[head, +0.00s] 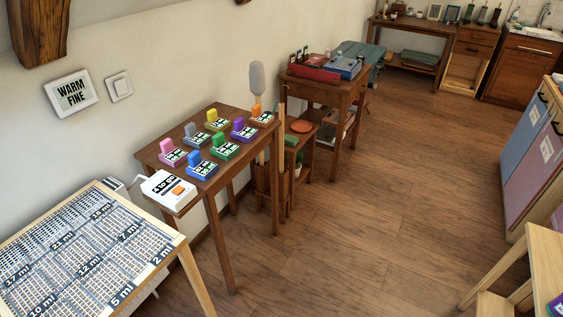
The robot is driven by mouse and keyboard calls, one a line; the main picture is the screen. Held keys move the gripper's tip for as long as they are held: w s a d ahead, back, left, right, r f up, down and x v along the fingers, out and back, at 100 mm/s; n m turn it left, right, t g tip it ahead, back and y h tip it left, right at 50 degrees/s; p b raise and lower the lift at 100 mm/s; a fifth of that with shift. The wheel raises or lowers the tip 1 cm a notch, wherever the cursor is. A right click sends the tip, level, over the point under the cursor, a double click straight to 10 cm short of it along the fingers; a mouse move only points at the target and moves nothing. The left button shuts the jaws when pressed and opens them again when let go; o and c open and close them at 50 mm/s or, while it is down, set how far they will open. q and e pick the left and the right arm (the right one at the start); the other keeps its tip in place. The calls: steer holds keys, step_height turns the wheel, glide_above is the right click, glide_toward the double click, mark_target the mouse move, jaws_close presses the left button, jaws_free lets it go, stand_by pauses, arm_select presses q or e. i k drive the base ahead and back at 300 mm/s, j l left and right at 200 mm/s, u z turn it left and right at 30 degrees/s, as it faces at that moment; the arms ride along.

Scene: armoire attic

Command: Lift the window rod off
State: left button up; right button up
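I cannot clearly make out a window rod. A thin, light wooden upright piece (283,112) stands at the right end of the small brown table (150,154). It could be a rod or part of the furniture; I cannot tell which. Its lower part merges with the table legs and the shelf unit behind. Neither of my grippers is in view.
Several coloured blocks with labels, such as a green one (225,149), stand on the brown table with a white box (168,190). A sheet-covered table (179,240) is front left. A brown desk (318,89) stands behind. The wooden floor (370,220) is clear mid-right.

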mark_target(280, 106)
steer(key=i+l+u, duration=0.15)
steer(key=u, duration=0.8)
steer(key=i+l+u, duration=0.25)
steer(key=l, duration=0.25)
steer(key=i+l+u, duration=0.2)
steer(key=l, duration=0.35)
steer(key=l+u, duration=0.25)
steer(key=l, duration=0.25)
steer(key=l+u, duration=0.25)
steer(key=l, duration=0.35)
steer(key=i, duration=0.05)
